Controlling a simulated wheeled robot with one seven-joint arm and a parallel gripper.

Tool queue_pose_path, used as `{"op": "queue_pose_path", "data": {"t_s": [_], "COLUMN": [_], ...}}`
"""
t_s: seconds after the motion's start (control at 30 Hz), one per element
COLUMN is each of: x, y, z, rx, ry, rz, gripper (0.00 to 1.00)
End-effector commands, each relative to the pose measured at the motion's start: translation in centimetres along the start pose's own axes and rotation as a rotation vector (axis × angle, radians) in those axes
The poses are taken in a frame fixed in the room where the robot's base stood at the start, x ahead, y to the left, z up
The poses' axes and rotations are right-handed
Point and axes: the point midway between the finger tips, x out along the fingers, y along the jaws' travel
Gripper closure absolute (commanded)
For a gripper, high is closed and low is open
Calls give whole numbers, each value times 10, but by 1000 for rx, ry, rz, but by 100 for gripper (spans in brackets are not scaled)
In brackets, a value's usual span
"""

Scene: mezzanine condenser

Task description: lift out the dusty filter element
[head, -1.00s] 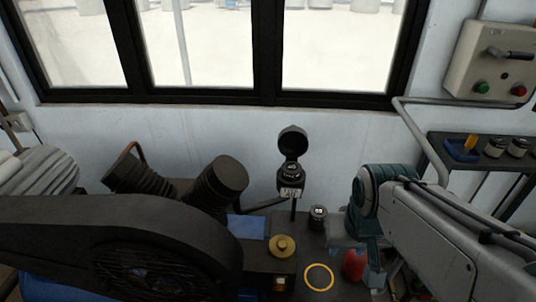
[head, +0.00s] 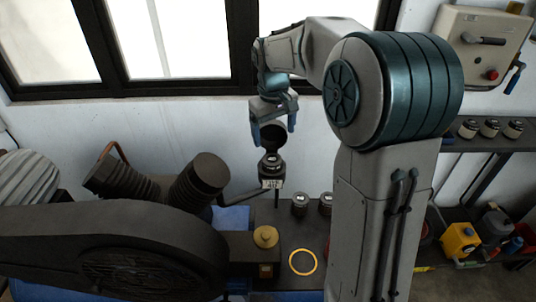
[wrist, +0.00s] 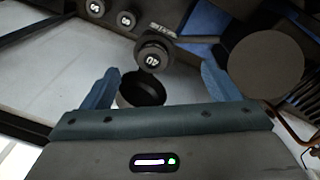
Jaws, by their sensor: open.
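The dusty filter element (head: 271,161) is a dark, round cartridge seated in the small housing on a post by the wall. A white tag (head: 272,183) hangs at the housing's front. In the wrist view the element's top (wrist: 153,57) shows a pale marking like "40". The round black lid (head: 274,139) stands swung open behind the element; its cup-like shape (wrist: 143,90) shows between my fingers in the wrist view. My gripper (head: 275,127) is open and empty, its blue fingers pointing down above the lid and element, apart from the element.
Two dark canisters (head: 300,200) (head: 326,202) stand on the bench, right of the post. A yellow ring (head: 303,262) marks a clear spot in front. The compressor (head: 110,245) with finned cylinders fills the left. A wall shelf (head: 480,145) holds several jars at right.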

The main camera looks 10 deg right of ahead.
Motion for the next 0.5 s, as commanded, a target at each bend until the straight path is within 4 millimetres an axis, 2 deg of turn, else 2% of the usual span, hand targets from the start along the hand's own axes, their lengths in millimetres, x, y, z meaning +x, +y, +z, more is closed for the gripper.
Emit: {"op": "queue_pose_path", "data": {"t_s": [0.03, 0.2, 0.37, 0.5], "x": [1, 11, 18, 34], "y": [7, 22, 27, 27], "z": [-16, -48, -61, -62], "rx": [-13, -55, -71, -75], "ry": [-10, -29, -35, -39], "rz": [-13, -44, -58, -61], "gripper": [17, 17, 17, 17]}}
